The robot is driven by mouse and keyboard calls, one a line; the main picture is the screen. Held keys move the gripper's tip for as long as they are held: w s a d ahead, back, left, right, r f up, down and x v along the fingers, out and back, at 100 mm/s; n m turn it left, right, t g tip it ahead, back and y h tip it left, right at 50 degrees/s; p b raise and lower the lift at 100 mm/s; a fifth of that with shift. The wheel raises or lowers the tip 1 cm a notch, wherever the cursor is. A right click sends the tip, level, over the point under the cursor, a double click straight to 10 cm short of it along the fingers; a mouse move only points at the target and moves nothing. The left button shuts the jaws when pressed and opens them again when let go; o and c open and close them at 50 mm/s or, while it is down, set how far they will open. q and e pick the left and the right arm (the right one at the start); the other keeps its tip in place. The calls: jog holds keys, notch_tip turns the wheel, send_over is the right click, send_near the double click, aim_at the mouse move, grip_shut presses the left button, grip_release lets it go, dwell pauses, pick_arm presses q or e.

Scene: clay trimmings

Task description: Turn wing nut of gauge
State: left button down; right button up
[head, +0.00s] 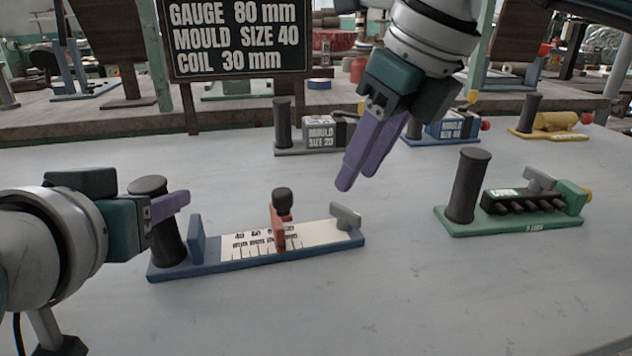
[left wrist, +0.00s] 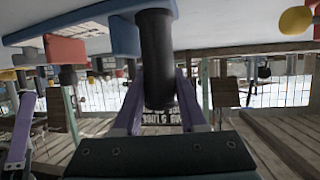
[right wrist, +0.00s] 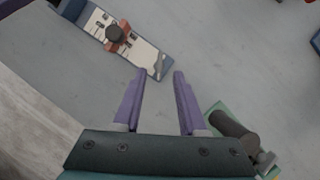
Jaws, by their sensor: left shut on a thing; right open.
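The gauge (head: 325,243) is a blue bar with a white scale, a red slider (head: 278,228) with a black knob, and a dark upright post at its left end. A grey wing nut (head: 346,216) sits at its right end; the right wrist view shows it too (right wrist: 159,66). My left gripper (head: 168,203) is shut on the post, which stands between its fingers in the left wrist view (left wrist: 157,60). My right gripper (head: 358,180) is open and empty, pointing down above and behind the wing nut, apart from it.
A green-based tool (head: 470,229) with a dark post stands to the right. A mould marked size 20 (head: 320,133), a blue tool and a yellow tool (head: 555,122) stand at the back. A sign (head: 237,38) reads gauge 80 mm. The front table is clear.

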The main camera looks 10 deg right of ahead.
aim_at(341, 205)
jog(key=x, duration=0.6)
grip_shut()
dwell(0.5)
